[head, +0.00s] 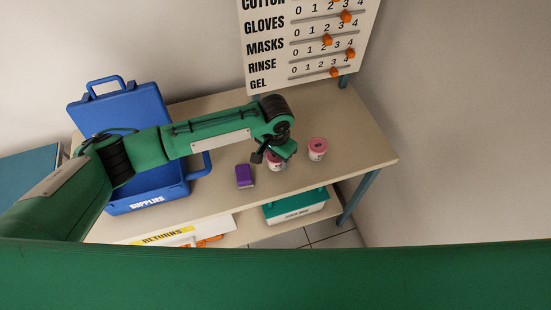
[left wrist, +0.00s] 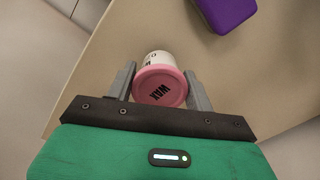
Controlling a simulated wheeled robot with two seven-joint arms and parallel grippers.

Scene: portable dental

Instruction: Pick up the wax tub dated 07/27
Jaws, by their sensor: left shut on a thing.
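A wax tub (left wrist: 160,84) with a pink lid marked WAX and a white body sits between the two fingers of my left gripper (left wrist: 160,88) in the left wrist view. The left gripper is shut on it. In the head view my left gripper (head: 272,156) is over the table, with this tub (head: 276,164) partly hidden beneath it. A second pink-lidded tub (head: 317,149) stands just to the right, apart from the gripper. I cannot read a date on either tub. My right gripper does not show.
A purple box (head: 244,176) stands left of the held tub; it also shows in the left wrist view (left wrist: 228,12). A blue SUPPLIES case (head: 130,120) stands open at the table's left. A teal-lidded box (head: 296,208) is on the lower shelf. A slider board (head: 305,40) is behind the table (head: 350,140).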

